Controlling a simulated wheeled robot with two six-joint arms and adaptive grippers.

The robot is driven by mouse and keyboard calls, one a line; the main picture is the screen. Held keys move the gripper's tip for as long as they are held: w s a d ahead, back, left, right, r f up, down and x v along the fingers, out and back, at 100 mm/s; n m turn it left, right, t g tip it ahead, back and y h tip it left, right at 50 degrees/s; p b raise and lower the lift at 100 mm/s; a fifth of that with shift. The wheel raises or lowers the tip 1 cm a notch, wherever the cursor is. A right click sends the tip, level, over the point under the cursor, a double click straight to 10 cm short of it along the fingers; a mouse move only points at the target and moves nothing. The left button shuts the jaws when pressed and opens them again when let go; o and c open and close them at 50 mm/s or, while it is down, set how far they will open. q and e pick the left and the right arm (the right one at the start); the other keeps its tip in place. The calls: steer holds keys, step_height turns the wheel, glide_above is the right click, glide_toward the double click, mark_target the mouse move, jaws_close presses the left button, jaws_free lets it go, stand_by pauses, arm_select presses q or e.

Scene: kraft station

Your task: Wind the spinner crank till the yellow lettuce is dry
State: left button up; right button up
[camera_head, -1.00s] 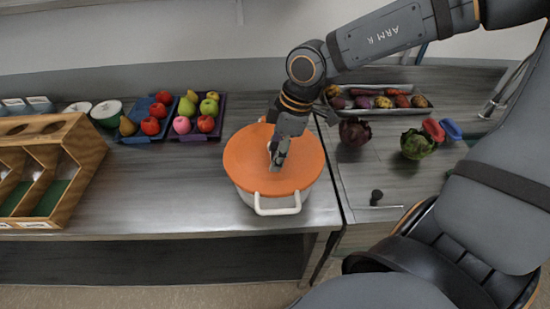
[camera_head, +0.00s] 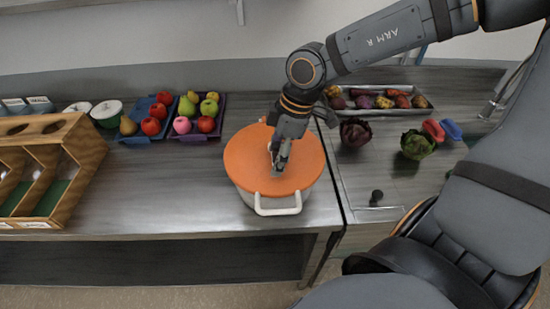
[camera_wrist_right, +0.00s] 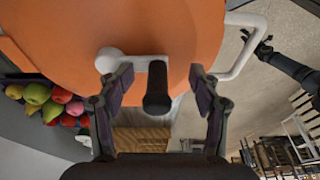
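The salad spinner (camera_head: 280,203) is a pale pot with an orange lid (camera_head: 245,160) and a white front handle. It stands at the right end of the left table. In the right wrist view, its white crank (camera_wrist_right: 135,63) carries a dark upright knob (camera_wrist_right: 157,88). My right gripper (camera_wrist_right: 160,85) is open, with one finger on each side of the knob and visible gaps. The right gripper also shows over the lid in the head view (camera_head: 277,168). The yellow lettuce is not visible; the lid hides the inside. My left gripper is not identifiable in the head view.
On the right counter are a vegetable tray (camera_head: 378,109), a purple head (camera_head: 354,131) and a green head (camera_head: 417,145). A dark jointed part (camera_wrist_right: 290,67) shows over the floor.

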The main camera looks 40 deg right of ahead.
steer(key=shift+r, duration=0.1)
steer(key=shift+w+a+p+v, duration=0.2)
steer(key=shift+p+v, duration=0.35)
steer(key=shift+v, duration=0.55)
steer(key=shift+w+a+p+v, duration=0.2)
steer(key=shift+p+v, duration=0.4)
steer(key=shift+v, duration=0.55)
steer(key=shift+w+a+p+v, duration=0.15)
steer(key=shift+p+v, duration=0.4)
steer(key=shift+v, duration=0.55)
steer(key=shift+r, duration=0.25)
